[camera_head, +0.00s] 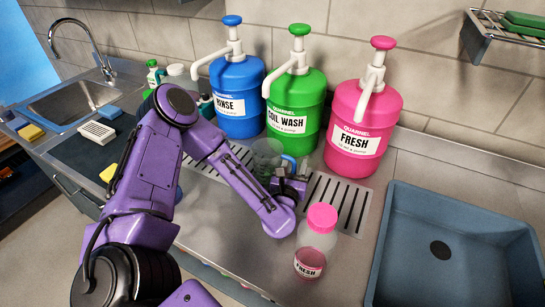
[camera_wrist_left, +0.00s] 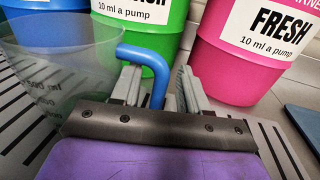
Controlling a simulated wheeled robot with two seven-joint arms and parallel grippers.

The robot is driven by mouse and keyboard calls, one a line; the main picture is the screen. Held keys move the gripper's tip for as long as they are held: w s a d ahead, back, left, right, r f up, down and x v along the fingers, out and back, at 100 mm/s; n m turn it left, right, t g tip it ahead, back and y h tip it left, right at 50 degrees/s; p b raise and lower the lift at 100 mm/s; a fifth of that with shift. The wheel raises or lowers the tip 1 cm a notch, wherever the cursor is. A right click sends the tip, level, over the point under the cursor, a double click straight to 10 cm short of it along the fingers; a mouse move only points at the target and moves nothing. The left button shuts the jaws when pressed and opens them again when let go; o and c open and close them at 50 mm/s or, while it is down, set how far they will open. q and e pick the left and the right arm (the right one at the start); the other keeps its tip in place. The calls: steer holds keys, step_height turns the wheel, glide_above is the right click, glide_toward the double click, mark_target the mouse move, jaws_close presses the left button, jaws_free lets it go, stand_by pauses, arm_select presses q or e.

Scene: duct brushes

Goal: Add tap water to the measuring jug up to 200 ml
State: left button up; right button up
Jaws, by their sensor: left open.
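The measuring jug (camera_head: 266,152) is clear, with a blue handle (camera_wrist_left: 150,62). It stands on the slotted drain plate in front of the green drum, partly hidden by my left arm. It also shows at the left of the wrist view (camera_wrist_left: 62,75); its markings are too faint to read, and I see no water in it. My left gripper (camera_head: 290,186) is open at the jug's handle side. In the wrist view, the handle's lower part lies between the two fingers (camera_wrist_left: 160,88). The chrome tap (camera_head: 78,38) arches over a steel sink (camera_head: 72,102) at the far left. My right gripper is out of view.
Blue RINSE (camera_head: 238,85), green SOIL WASH (camera_head: 297,95) and pink FRESH (camera_head: 361,115) pump drums stand behind the drain plate (camera_head: 342,205). A pink-capped bottle (camera_head: 317,238) stands in front. A blue-grey basin (camera_head: 455,245) is at right. Sponges and a white block (camera_head: 97,132) lie near the sink.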

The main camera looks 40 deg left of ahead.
arm_select(q)
steer(key=shift+w+a+f, duration=0.1)
steer(key=shift+w+a, duration=0.15)
steer(key=shift+w, duration=0.2)
jaws_close()
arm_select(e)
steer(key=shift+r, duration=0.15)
